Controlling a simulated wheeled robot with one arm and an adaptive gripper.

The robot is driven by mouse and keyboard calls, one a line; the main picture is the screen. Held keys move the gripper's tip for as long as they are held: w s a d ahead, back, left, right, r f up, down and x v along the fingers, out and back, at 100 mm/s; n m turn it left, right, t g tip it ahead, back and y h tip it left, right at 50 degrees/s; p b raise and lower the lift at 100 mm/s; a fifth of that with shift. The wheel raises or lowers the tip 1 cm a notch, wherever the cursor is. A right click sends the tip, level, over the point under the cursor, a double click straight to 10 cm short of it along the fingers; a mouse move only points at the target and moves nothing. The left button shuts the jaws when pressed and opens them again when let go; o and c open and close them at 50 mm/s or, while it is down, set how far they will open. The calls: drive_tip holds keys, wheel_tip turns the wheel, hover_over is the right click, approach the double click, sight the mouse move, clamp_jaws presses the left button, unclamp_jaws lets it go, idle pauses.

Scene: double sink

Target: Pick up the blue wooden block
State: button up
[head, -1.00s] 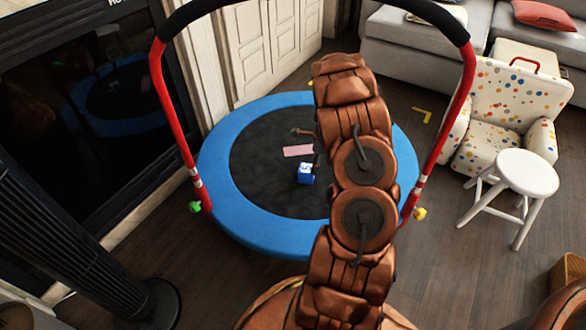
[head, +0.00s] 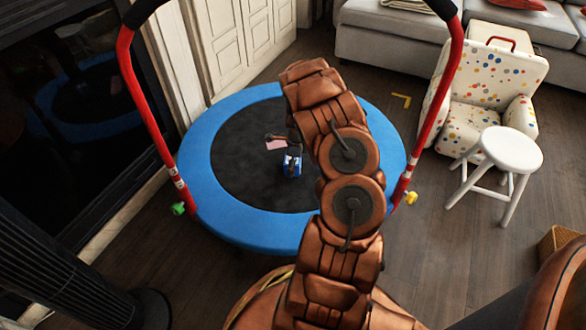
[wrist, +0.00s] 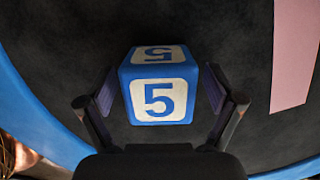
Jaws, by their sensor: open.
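The blue wooden block (head: 291,166) sits on the black mat of the small trampoline, near its middle. In the wrist view the block (wrist: 159,87) shows a white panel with a blue 5 on its front and its top. My gripper (wrist: 161,100) is open, with one finger on the left and one on the right of the block. A small dark gap shows on each side, and I cannot tell whether either finger touches it. In the head view my gripper (head: 288,146) is at the block and partly covers it.
A pink card (head: 276,145) lies on the mat (head: 240,165) just behind the block; it is at the right in the wrist view (wrist: 294,55). The trampoline has a blue rim (head: 196,160) and a red handlebar (head: 141,107). A white stool (head: 511,150) stands at the right.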

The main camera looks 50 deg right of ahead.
drive_tip(key=shift+f, duration=0.1)
drive_tip(key=c, duration=1.3)
